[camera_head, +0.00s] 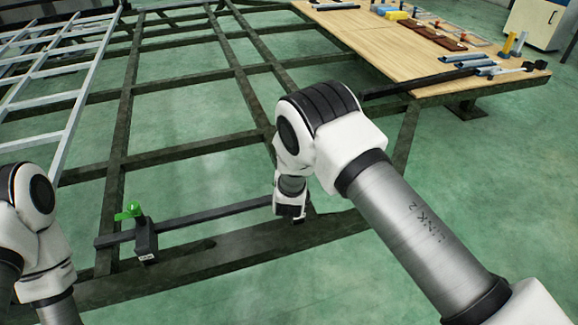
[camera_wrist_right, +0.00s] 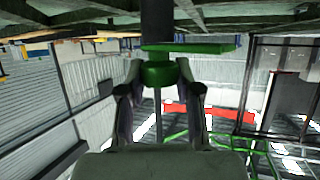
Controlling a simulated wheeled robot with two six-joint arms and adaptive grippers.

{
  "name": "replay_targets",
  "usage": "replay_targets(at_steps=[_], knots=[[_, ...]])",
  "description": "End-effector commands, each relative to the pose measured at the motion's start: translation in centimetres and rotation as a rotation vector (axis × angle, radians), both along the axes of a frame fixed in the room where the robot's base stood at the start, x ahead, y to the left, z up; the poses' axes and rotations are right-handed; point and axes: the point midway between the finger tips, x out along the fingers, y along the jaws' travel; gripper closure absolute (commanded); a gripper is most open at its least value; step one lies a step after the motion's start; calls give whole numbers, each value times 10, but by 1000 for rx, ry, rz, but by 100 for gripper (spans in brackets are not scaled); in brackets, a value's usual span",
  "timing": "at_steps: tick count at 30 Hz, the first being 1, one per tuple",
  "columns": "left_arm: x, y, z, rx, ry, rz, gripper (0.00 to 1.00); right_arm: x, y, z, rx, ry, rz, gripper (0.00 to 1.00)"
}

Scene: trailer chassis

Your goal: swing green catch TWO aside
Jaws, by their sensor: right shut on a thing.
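In the right wrist view my right gripper (camera_wrist_right: 159,78) has its two fingers closed on the round green knob of a green catch (camera_wrist_right: 190,48). The catch's flat green bar lies just beyond the fingertips, against a dark post (camera_wrist_right: 157,20). I cannot read any number on this catch. In the head view the fingers and the held catch are hidden by my right wrist at the end of the dark bar. Another green catch (camera_head: 130,211) stands on a dark block at the bar's left end, away from the gripper. My left gripper is out of view.
The dark bar (camera_head: 215,215) lies across the chassis frame (camera_head: 200,258) near its front beam. A wooden deck (camera_head: 400,50) with tools and parts is at the upper right. Pale rails (camera_head: 60,75) lie at the upper left. Green floor shows between the beams.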

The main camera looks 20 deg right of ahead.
Motion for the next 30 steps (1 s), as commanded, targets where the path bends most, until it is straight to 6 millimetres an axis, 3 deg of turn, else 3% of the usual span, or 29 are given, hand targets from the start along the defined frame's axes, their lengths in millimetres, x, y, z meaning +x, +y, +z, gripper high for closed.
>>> replay_targets(at_steps=[15, 30], knots=[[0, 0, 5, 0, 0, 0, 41, 1, 1, 0, 3, -2, -381, 100], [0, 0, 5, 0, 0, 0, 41, 1, 0, 1, 1, -3, -465, 100]])
